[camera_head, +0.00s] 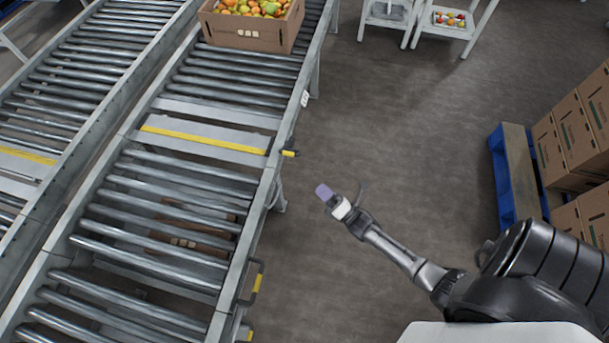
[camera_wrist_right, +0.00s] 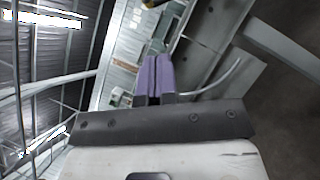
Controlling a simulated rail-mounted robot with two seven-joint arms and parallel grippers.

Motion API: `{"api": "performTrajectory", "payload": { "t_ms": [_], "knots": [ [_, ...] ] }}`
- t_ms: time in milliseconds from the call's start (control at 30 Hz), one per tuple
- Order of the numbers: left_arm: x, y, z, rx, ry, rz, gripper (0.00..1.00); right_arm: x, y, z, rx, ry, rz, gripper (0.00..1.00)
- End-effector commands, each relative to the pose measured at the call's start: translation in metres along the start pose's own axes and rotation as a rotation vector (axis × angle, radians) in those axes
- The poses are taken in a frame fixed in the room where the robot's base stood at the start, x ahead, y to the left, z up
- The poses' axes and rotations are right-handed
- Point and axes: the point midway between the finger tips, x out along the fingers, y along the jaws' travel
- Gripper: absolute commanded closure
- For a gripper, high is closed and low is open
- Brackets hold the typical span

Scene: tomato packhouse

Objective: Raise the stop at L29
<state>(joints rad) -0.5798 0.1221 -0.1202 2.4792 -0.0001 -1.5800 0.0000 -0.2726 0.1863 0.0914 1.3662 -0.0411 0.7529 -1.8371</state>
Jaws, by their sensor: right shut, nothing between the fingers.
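A grey plate with a yellow strip (camera_head: 203,145) crosses the nearer roller conveyor and looks level with the rollers. A small lever with a yellow grip (camera_head: 290,153) sticks out from the right side rail beside that strip. A small white label (camera_head: 305,98) is on the rail farther up; I cannot read it, so I cannot confirm which stop is L29. My right gripper (camera_head: 324,191) is over the aisle, right of and below the lever, apart from it. Its purple fingers (camera_wrist_right: 154,78) are together and empty in the wrist view. My left gripper is out of view.
A cardboard box of tomatoes (camera_head: 245,34) sits upstream on the rollers. Cartons (camera_head: 570,140) and a blue-edged pallet (camera_head: 503,180) stand at right. White stands (camera_head: 455,28) are at the back. The aisle floor between is clear.

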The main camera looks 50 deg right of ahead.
Motion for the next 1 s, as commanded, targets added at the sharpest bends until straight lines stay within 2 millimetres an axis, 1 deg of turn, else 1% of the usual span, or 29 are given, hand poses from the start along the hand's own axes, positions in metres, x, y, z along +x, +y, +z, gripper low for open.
{"api": "performTrajectory", "payload": {
  "t_ms": [33, 100, 233, 400, 767, 867, 1000],
  "knots": [
    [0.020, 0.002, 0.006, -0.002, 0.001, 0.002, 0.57, -0.008, -0.019, -0.008, -0.036, -0.010, 0.024, 1.00],
    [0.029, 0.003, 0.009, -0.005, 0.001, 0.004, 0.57, -0.013, -0.027, -0.010, -0.080, -0.023, 0.055, 1.00],
    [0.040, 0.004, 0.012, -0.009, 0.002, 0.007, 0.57, -0.019, -0.036, -0.012, -0.137, -0.043, 0.095, 1.00],
    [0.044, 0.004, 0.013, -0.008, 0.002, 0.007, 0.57, -0.022, -0.039, -0.012, -0.169, -0.055, 0.118, 1.00],
    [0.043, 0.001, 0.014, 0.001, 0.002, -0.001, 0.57, -0.022, -0.038, -0.011, -0.171, -0.056, 0.119, 1.00],
    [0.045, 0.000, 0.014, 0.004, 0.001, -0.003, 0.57, -0.018, -0.038, -0.012, -0.171, -0.055, 0.120, 1.00],
    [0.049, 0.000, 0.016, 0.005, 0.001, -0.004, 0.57, -0.004, -0.037, -0.011, -0.171, -0.055, 0.121, 1.00]
  ]
}}
